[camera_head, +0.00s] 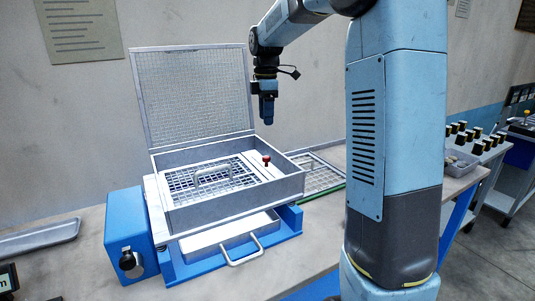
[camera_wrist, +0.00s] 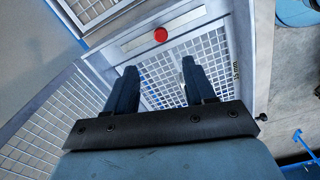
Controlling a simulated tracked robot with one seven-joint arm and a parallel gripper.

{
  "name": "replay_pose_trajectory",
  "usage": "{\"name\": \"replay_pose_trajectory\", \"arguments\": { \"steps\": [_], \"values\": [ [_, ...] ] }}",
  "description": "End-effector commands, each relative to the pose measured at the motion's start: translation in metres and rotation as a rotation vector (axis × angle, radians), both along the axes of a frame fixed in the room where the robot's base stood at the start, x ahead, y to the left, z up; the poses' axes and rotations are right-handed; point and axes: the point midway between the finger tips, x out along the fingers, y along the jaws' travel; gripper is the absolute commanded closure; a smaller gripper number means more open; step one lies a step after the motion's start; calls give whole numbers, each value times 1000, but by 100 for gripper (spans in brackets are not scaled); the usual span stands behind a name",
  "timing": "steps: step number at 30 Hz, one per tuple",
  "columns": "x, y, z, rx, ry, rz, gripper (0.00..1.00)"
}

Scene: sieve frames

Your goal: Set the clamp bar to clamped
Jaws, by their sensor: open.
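The clamp bar (camera_head: 257,172) is a pale strip across the right part of the open sieve box (camera_head: 235,202), with a red knob (camera_head: 266,160) standing on it. In the wrist view the red knob (camera_wrist: 160,35) shows from above, beyond my fingertips, with the bar running beneath it. A mesh frame (camera_head: 207,182) with a handle lies in the box beside the bar. My gripper (camera_head: 267,117) hangs above the box, fingers down, apart from the knob. In the wrist view my gripper (camera_wrist: 158,68) is open and empty, with mesh visible between its fingers.
The mesh lid (camera_head: 192,88) stands open at the back of the box. A tray with a handle (camera_head: 241,250) sits below it in the blue base. A blue housing (camera_head: 130,225) is at left. Another mesh frame (camera_head: 322,180) lies on the table at right.

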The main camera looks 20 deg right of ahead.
Motion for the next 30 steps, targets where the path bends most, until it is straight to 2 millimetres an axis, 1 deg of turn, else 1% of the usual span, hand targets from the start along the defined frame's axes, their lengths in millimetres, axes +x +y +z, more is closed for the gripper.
{"name": "replay_pose_trajectory", "arguments": {
  "steps": [5, 15, 21, 24, 30],
  "values": [
    [0, 0, -19, 0, 4, 2, 46],
    [-1, 0, -79, 0, 5, 1, 46],
    [-1, 0, -110, -1, 3, 1, 46],
    [-1, 0, -122, 0, 3, 1, 46],
    [0, 0, -134, 0, 1, 0, 46]
  ]
}}
